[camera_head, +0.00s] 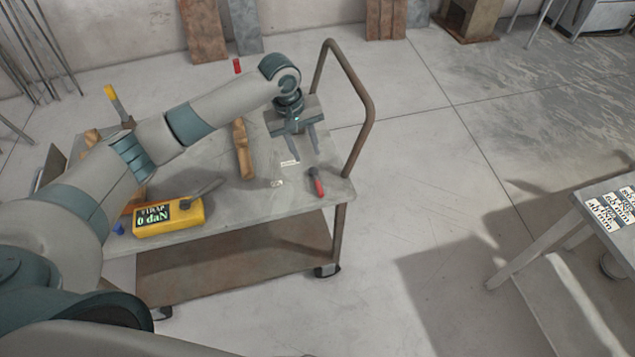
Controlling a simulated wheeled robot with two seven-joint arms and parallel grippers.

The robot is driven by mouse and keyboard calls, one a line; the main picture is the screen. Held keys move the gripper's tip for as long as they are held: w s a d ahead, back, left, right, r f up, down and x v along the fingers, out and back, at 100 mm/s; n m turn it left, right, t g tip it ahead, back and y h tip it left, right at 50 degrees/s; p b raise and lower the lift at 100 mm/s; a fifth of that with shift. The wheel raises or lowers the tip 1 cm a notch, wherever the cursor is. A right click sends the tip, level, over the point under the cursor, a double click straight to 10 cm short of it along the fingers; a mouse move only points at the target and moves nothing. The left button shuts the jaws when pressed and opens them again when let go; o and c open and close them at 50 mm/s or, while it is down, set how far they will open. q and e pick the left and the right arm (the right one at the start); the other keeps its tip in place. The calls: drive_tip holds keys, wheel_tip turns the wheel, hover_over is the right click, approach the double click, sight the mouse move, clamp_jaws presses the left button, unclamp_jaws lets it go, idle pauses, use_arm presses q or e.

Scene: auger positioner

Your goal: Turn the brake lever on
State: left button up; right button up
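My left arm reaches across the grey cart from the left. Its gripper (304,150) hangs over the right part of the cart top, fingers pointing down. The two fingers are apart with nothing visible between them. A small tool or lever with a red grip (319,187) lies near the cart's right front edge, just below and right of the fingers and apart from them. I cannot tell for sure which part is the brake lever. A caster (327,270) shows under the cart's right front corner; no lever can be made out on it. My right gripper is not in view.
The cart top (270,203) holds a yellow gauge (168,218) reading "0 daN" and a wooden piece (244,148). A brown tubular handle (366,100) rises at the cart's right end. A table (590,197) with printed labels stands at right. Floor between is clear.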

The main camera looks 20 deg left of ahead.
sight(318, 187)
use_arm(q)
drive_tip(key=d+f+p, duration=0.1)
drive_tip(key=f, duration=0.4)
drive_tip(key=w+f+p, duration=0.1)
drive_tip(key=f, duration=0.5)
drive_tip(key=d+f+p, duration=0.1)
drive_tip(key=f, duration=0.4)
drive_tip(key=shift+w+d+f, duration=0.3)
drive_tip(key=shift+w, duration=0.1)
clamp_jaws()
